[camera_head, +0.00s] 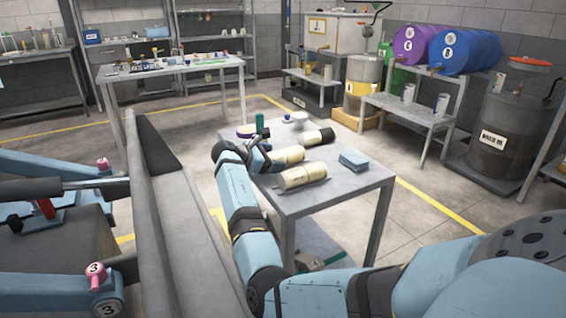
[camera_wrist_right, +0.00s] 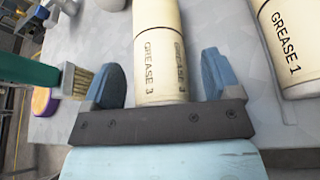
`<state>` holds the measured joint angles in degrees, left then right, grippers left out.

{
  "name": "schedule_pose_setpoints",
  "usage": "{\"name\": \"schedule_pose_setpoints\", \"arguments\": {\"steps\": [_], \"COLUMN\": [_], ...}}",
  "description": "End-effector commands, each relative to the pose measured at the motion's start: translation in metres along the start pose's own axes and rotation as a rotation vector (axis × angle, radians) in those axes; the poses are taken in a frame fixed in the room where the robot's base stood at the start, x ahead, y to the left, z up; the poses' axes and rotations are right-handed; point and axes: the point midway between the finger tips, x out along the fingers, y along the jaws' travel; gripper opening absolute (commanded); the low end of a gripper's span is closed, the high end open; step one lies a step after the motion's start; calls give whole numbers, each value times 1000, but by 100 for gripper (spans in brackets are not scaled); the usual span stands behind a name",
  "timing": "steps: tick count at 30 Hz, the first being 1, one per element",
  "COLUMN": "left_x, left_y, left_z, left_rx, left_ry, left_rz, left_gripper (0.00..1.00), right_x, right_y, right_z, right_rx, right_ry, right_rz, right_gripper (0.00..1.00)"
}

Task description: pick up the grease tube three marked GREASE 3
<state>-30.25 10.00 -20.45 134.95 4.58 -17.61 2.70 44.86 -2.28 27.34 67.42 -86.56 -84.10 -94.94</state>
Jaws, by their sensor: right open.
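The cream grease tube marked GREASE 3 (camera_wrist_right: 158,60) lies on its side on the grey table. Its near end is between the two fingers of my right gripper (camera_wrist_right: 160,78) in the right wrist view, with gaps visible at both sides. The gripper is open. In the head view my right gripper (camera_head: 262,154) reaches in from the left at the end of the tube (camera_head: 289,155). A similar tube marked GREASE 1 (camera_wrist_right: 288,42) lies to the right; it shows nearer the camera in the head view (camera_head: 301,176). My left gripper is not in view.
A brush with a green handle (camera_wrist_right: 25,70) is close beside the left finger. A purple round item (camera_wrist_right: 42,101) is further left. Drums stand behind.

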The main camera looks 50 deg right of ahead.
Motion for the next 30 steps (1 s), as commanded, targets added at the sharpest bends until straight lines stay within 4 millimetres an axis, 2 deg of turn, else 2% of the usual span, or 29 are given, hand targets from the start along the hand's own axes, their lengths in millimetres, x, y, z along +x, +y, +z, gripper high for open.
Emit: {"name": "schedule_pose_setpoints", "arguments": {"steps": [3,9,16,17,25,30], "left_x": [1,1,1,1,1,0], "left_y": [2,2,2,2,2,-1], "left_z": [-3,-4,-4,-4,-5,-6], "left_rx": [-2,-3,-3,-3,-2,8], "left_ry": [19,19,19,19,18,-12], "left_rz": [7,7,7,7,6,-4], "left_gripper": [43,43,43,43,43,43], "right_x": [6,6,6,6,5,-3], "right_y": [0,0,0,0,1,7], "right_z": [0,1,1,1,3,22], "right_rx": [1,0,0,0,1,3], "right_ry": [0,0,1,1,0,0], "right_rz": [0,0,0,0,1,1], "right_gripper": [83,83,30,28,28,28]}}
